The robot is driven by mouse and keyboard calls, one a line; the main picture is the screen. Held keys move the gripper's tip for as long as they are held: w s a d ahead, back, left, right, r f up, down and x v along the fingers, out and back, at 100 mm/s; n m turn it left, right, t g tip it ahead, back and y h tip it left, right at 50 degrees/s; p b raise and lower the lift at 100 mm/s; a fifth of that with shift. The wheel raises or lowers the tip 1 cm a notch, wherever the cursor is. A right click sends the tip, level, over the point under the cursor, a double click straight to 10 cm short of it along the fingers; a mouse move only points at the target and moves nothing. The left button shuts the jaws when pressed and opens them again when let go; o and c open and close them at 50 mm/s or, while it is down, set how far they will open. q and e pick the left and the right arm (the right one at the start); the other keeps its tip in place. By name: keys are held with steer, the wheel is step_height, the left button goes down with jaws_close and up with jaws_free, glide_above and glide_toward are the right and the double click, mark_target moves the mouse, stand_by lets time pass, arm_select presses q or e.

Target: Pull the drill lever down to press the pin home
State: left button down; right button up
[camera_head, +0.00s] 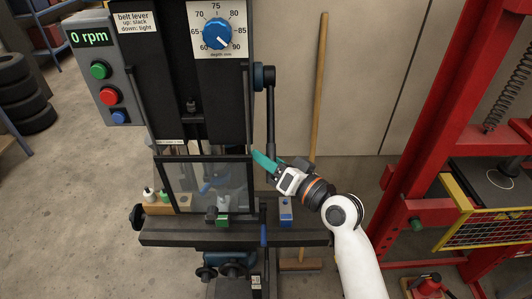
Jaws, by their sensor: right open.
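The drill press (170,90) stands at centre left. Its dark lever (271,115) hangs down from a hub on the right side of the head. My right gripper (262,160) has teal fingers that overlap the lower part of the lever in this view. The fingers are open; I cannot tell whether they touch the lever or sit around it. The lever's lower end is partly hidden by the gripper. A clear guard (185,185) covers the working area, and I cannot make out the pin behind it. My left gripper is not in view.
The depth dial (217,34) is above, and the control box (105,70) reads 0 rpm. A vice-like fixture (222,208) and blue block (286,211) are on the table (180,232). A broom handle (319,90) stands behind; a red press frame (435,120) is right.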

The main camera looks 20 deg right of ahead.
steer(key=shift+w+a, duration=0.25)
steer(key=shift+w, duration=0.15)
steer(key=shift+c, duration=0.3)
jaws_close()
steer(key=shift+f, duration=0.1)
